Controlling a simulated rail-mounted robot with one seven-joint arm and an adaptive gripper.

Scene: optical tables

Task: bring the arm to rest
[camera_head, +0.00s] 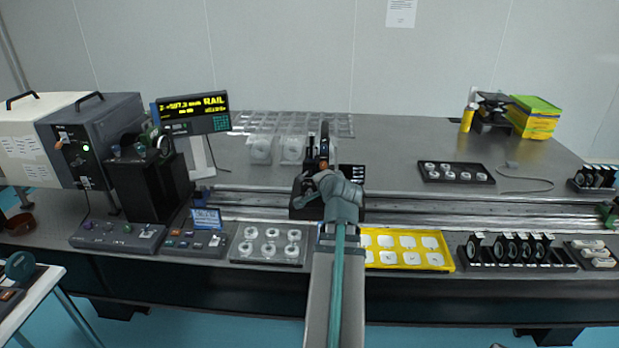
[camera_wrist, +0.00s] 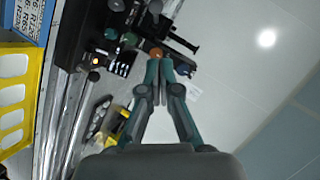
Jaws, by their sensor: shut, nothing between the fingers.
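My arm reaches from the bottom centre of the head view over the front of the optical table (camera_head: 400,150). My gripper (camera_wrist: 160,100) shows in the wrist view with its two fingers together, shut and empty. In the head view the arm's end hides the gripper's fingertips, in front of a dark carriage (camera_head: 300,200) on the rail. In the wrist view an orange knob (camera_wrist: 156,52) appears just beyond the fingertips; I cannot tell whether they touch.
A metal rail (camera_head: 430,208) runs along the table. A yellow tray (camera_head: 450,262) and a clear tray (camera_head: 240,254) flank my arm. A display (camera_head: 192,110) and a grey box (camera_head: 95,135) stand left. A black tray (camera_head: 488,177) lies right. The air above the table's right half is clear.

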